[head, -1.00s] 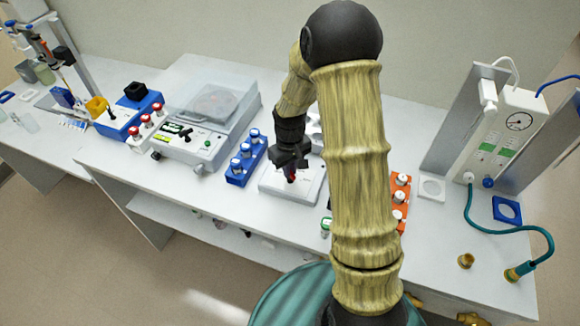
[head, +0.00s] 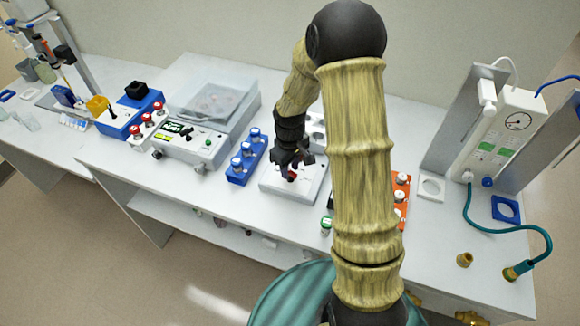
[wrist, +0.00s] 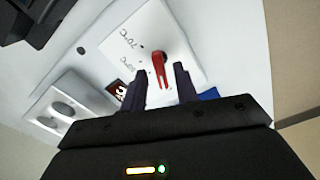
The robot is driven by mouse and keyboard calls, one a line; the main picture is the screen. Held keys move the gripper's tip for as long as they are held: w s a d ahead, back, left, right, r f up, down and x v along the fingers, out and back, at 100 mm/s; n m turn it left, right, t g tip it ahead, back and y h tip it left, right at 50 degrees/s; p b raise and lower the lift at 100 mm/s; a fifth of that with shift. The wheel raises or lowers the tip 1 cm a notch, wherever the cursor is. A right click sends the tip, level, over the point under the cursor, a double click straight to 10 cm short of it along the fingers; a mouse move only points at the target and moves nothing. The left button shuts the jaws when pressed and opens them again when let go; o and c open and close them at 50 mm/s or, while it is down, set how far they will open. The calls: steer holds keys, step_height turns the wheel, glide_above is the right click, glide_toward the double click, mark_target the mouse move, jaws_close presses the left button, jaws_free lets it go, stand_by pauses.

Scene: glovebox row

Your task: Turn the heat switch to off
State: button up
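The heat switch is a red lever (wrist: 160,66) on a white plate (wrist: 150,30) in the wrist view. The plate carries printed temperature marks, "70°C" and what looks like "50°C", beside the lever. In the head view the white plate (head: 311,187) lies on the bench, and the red lever shows partly beneath my gripper (head: 292,166). In the wrist view my gripper (wrist: 159,80) is open, with its two dark fingers apart on either side of the lever's near end. I cannot tell whether either finger touches it. An off mark is not readable.
An orange rack (head: 402,193) is to the right, partly behind my arm. A grey instrument (head: 190,145) stands further left. A green-capped vial (head: 326,224) is near the front edge.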

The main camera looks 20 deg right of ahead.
mark_target(290, 171)
stand_by(0.3)
step_height(290, 171, up, 17)
steer(key=b, duration=0.1)
steer(key=shift+r, duration=0.15)
stand_by(0.3)
steer(key=shift+s, duration=0.1)
stand_by(0.6)
steer(key=s+f+m+t, duration=0.1)
steer(key=s+f+m, duration=0.2)
steer(key=s, duration=0.4)
steer(key=s+f+m+t, duration=0.1)
steer(key=s+f+m, duration=0.2)
steer(key=s, duration=0.5)
steer(key=shift+t, duration=0.3)
steer(key=shift+w+d+r, duration=0.1)
stand_by(0.4)
steer(key=shift+w+d+m, duration=0.1)
steer(key=shift+d+m, duration=0.2)
steer(key=shift+s, duration=0.25)
